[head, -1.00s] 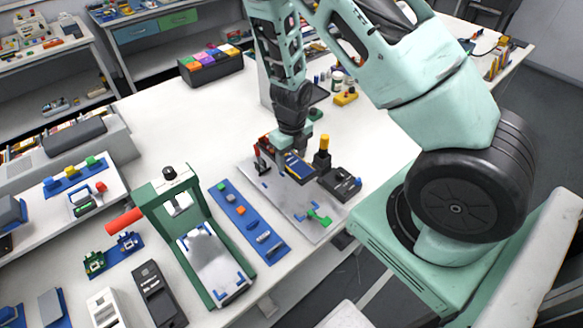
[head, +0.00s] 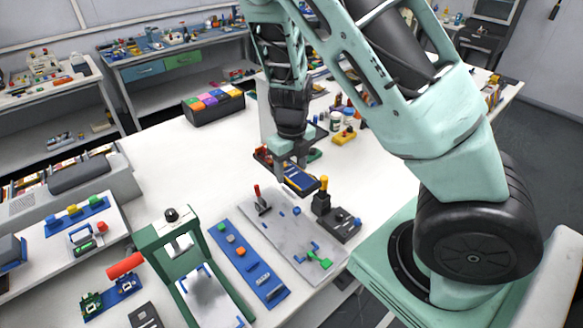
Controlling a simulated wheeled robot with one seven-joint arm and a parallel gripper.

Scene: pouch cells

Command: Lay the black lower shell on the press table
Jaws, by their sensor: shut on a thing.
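My gripper (head: 293,168) points down and is shut on a dark, flat piece with a blue face and yellow edges, which I take to be the black lower shell (head: 303,181). It is held above the far edge of the grey fixture plate (head: 287,232), apart from it. The fingers hide part of the piece. The press is a green frame (head: 158,240) with a red lever handle (head: 125,265) at the lower left. Its pale table (head: 205,292) shows nothing lying on it; its near end is cut off by the picture edge.
A red-tipped clamp (head: 261,205) and an orange-topped black post (head: 322,197) stand at the plate. A blue strip with small parts (head: 250,258) lies between plate and press. A black box with coloured blocks (head: 215,105) is at the back.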

